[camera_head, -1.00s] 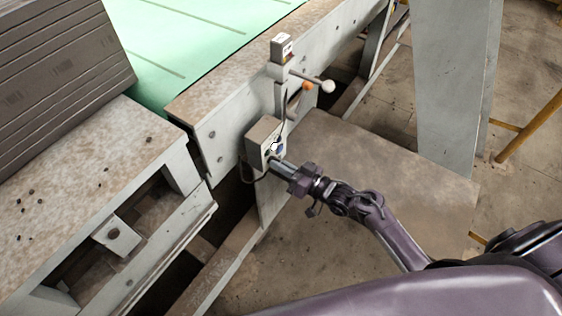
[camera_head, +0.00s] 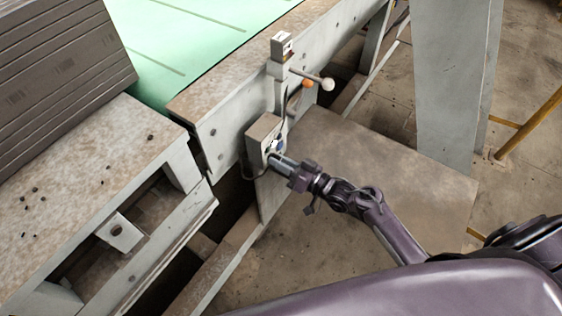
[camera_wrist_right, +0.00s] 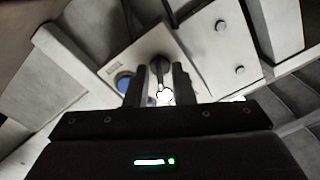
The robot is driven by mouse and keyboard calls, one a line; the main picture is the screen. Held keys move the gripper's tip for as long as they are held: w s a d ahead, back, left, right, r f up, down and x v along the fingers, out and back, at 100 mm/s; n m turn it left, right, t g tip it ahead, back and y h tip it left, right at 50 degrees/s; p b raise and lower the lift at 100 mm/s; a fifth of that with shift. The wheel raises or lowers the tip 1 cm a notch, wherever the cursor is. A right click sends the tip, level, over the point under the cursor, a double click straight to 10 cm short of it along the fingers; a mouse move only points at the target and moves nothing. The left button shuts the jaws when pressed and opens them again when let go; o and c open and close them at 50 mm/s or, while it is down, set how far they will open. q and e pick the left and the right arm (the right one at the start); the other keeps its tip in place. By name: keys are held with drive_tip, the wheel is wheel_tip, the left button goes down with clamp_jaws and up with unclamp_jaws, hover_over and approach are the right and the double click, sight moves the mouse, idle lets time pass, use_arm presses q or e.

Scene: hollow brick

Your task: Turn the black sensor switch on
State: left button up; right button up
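The grey switch box (camera_head: 261,137) is mounted on the side of the conveyor frame. In the right wrist view its face (camera_wrist_right: 140,52) carries a black switch (camera_wrist_right: 159,67) and a blue button (camera_wrist_right: 124,81). My right gripper (camera_head: 273,158) is at the box's front face. In the wrist view, my right gripper's fingers (camera_wrist_right: 160,84) are apart, on either side of the black switch, with some space visible beside it. The lower part of the switch is partly hidden, and contact cannot be told. My left gripper is not in view.
Above the box, a small sensor (camera_head: 282,46) stands on a bracket with a white-knobbed lever (camera_head: 327,84) and an orange part. A grey post (camera_head: 455,80) stands at the right. Stacked bricks (camera_head: 60,75) are at the left. A brown plate (camera_head: 370,170) lies below my arm.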

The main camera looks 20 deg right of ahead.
drive_tip(key=shift+o, duration=0.2)
drive_tip(key=b+v, duration=0.1)
drive_tip(key=v, duration=0.6)
drive_tip(key=shift+s+d, duration=0.25)
drive_tip(key=shift+s, duration=0.1)
